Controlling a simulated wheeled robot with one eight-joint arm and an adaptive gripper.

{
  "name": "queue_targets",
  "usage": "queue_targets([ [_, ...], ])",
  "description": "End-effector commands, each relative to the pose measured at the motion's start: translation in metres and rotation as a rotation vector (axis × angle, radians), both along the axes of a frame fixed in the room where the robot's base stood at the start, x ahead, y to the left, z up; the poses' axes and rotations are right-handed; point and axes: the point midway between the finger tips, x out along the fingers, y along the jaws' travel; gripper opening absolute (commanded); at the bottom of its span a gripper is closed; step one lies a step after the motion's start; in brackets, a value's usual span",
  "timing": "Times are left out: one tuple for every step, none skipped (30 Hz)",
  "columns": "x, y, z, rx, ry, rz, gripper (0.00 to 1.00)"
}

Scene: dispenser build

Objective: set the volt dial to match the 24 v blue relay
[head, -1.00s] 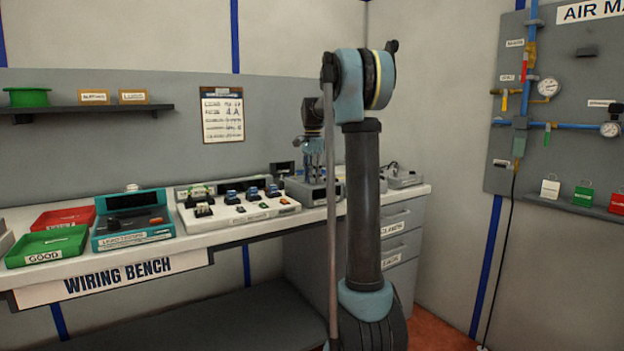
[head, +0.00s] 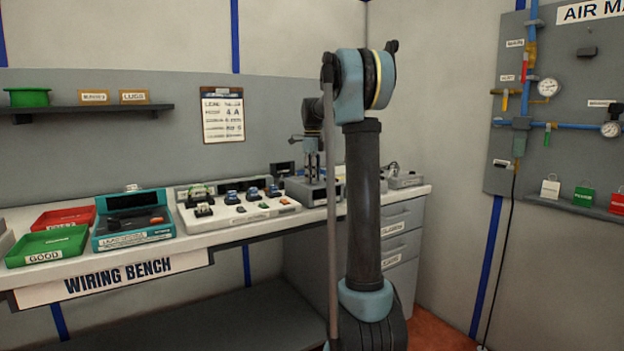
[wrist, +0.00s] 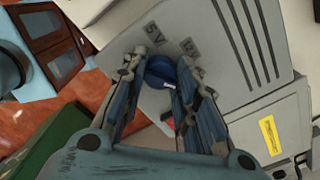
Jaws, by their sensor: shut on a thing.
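The volt dial is a dark blue round knob (wrist: 161,70) on top of a light grey box (wrist: 232,50). "5V" and a partly hidden "12" are printed on the box beside it. My gripper (wrist: 159,66) is shut on the knob, a finger on each side. The fingers hide part of the dial face, and I cannot tell which mark the knob points at. In the head view my gripper (head: 313,176) points down over the grey box (head: 330,192). Several small blue-topped parts (head: 231,196) sit in a pale tray; I cannot read their voltages.
The pale parts tray (head: 250,218) stands left of the grey box. Further left are a teal tester (head: 130,222), a green GOOD tray (head: 47,246) and a red tray (head: 64,217). Another grey device (head: 404,178) stands at the bench's right end.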

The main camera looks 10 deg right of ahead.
Motion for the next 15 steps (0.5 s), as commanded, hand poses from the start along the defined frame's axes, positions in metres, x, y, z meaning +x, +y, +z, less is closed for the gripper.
queue_targets([
  [0.0025, 0.0006, 0.0004, 0.001, -0.005, -0.018, 0.04],
  [0.0025, 0.0006, 0.0004, 0.001, -0.006, -0.03, 0.04],
  [0.0025, 0.0005, 0.0004, 0.001, -0.006, -0.043, 0.04],
  [0.0025, 0.0005, 0.0004, 0.001, -0.006, -0.051, 0.04],
  [0.0025, 0.0005, 0.0004, 0.001, -0.006, -0.059, 0.04],
  [0.0025, 0.0005, 0.0004, 0.001, -0.006, -0.068, 0.04],
  [0.0026, 0.0005, 0.0004, 0.001, -0.006, -0.073, 0.04],
  [0.0026, 0.0005, 0.0004, 0.001, -0.006, -0.078, 0.04],
  [0.0027, 0.0004, 0.0004, 0.001, -0.006, -0.082, 0.04],
  [0.0027, 0.0003, 0.0004, 0.001, -0.006, -0.086, 0.04],
  [0.0027, 0.0003, 0.0004, 0.001, -0.006, -0.088, 0.04],
  [0.0027, 0.0003, 0.0004, 0.001, -0.006, -0.09, 0.04],
  [0.0027, 0.0003, 0.0004, 0.001, -0.006, -0.091, 0.04],
  [0.0028, 0.0003, 0.0004, 0.001, -0.006, -0.092, 0.04],
  [0.0027, 0.0002, 0.0004, 0.001, -0.006, -0.092, 0.04],
])
